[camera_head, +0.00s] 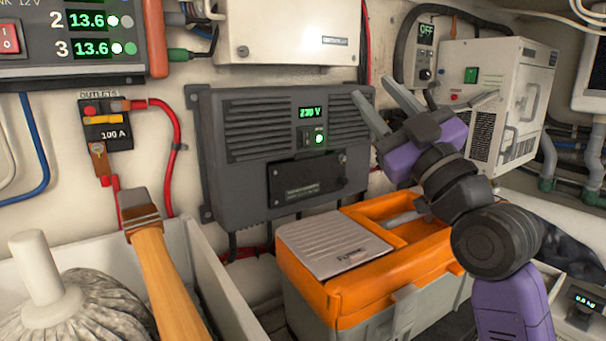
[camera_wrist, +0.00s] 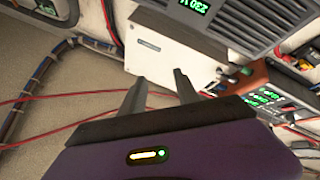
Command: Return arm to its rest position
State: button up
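My gripper (camera_head: 378,112) is raised at the upper right of the head view, above the orange toolbox and in front of the wall. Its two grey fingers are spread apart with nothing between them. In the wrist view my gripper (camera_wrist: 160,90) also shows two separated fingers and an empty gap. My purple and black arm comes up from the lower right of the head view. The fingers overlap the right edge of the dark 230 V unit (camera_head: 240,150) in the picture; I cannot tell how far off it is.
An orange toolbox (camera_head: 350,295) with a grey lid stands below my arm. A white vented box (camera_head: 500,95) is on the right. A white box (camera_head: 285,30) hangs above the 230 V unit.

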jog(key=s+d+f+m+h, duration=0.1)
jog(key=s+f+m+h, duration=0.1)
jog(key=f, duration=0.3)
jog(key=s+d+f+m+t+h, duration=0.1)
jog(key=s+d+f+m+h, duration=0.1)
jog(key=f, duration=0.4)
jog(key=s+d+f+m+t+h, duration=0.1)
jog(key=s+d+f+m+h, duration=0.1)
jog(key=f+m, duration=0.3)
jog(key=shift+d+f+m+h, duration=0.3)
jog(key=shift+f+h, duration=0.1)
jog(key=shift+h, duration=0.5)
jog(key=s+d+f+m+g+h, duration=0.3)
jog(key=s+f+m+h, duration=0.2)
jog(key=s+f, duration=1.65)
jog(key=s+f+n+g, duration=0.1)
jog(key=s+f+g, duration=0.2)
jog(key=s, duration=0.7)
jog(key=s+f+n+g+y, duration=0.1)
jog(key=s+f+g, duration=0.2)
jog(key=s+f, duration=0.3)
jog(key=s, duration=0.4)
jog(key=shift+s, duration=0.15)
